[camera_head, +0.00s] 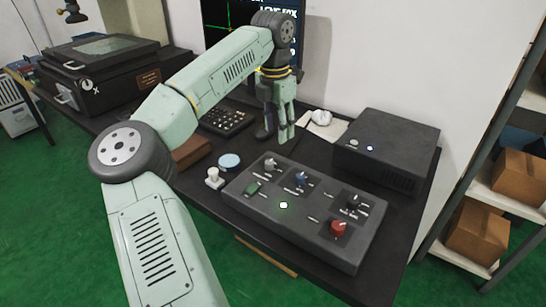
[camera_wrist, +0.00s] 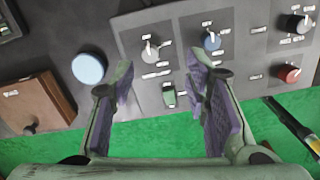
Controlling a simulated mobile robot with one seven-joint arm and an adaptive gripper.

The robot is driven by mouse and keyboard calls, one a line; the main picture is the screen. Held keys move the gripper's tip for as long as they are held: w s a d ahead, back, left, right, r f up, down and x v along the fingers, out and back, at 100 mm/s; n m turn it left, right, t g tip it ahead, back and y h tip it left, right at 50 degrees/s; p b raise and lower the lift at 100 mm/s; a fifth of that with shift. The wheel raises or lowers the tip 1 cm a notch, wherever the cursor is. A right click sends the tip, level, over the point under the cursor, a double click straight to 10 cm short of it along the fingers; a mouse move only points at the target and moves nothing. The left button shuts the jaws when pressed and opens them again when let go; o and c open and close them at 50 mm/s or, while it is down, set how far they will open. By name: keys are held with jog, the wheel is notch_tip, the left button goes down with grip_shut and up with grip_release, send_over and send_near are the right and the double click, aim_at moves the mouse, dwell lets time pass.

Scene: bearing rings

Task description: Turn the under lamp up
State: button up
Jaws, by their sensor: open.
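The control panel (camera_head: 310,235) is a dark grey box on the table, with several knobs and small labels. In the head view it carries a grey-white knob (camera_head: 270,165), a blue knob (camera_head: 301,179), a black knob (camera_head: 352,203), a red knob (camera_head: 338,228) and a green switch (camera_head: 252,188). The labels are too small to tell which is the under lamp. My gripper (camera_head: 277,138) is open and empty, pointing down near the panel's back edge. In the wrist view, the grey-white knob (camera_wrist: 150,50) shows between and beyond the open fingertips (camera_wrist: 161,76). The blue knob (camera_wrist: 211,41) is beside the right finger.
A dark box (camera_head: 385,150) stands behind the panel at right. A pale blue disc (camera_head: 229,161), a white-topped piece (camera_head: 213,177) and a brown block (camera_head: 192,152) lie left of the panel. A keypad (camera_head: 226,120) and a white mouse-like object (camera_head: 321,118) are behind.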

aim_at(269, 162)
jog(key=shift+y, duration=0.4)
jog(key=f, duration=0.3)
jog(key=a+f+p, duration=0.1)
jog(key=f, duration=0.3)
jog(key=a+f+p, duration=0.1)
jog(key=f, duration=0.3)
jog(key=shift+w, duration=0.1)
jog(key=shift+c, duration=0.3)
grip_shut()
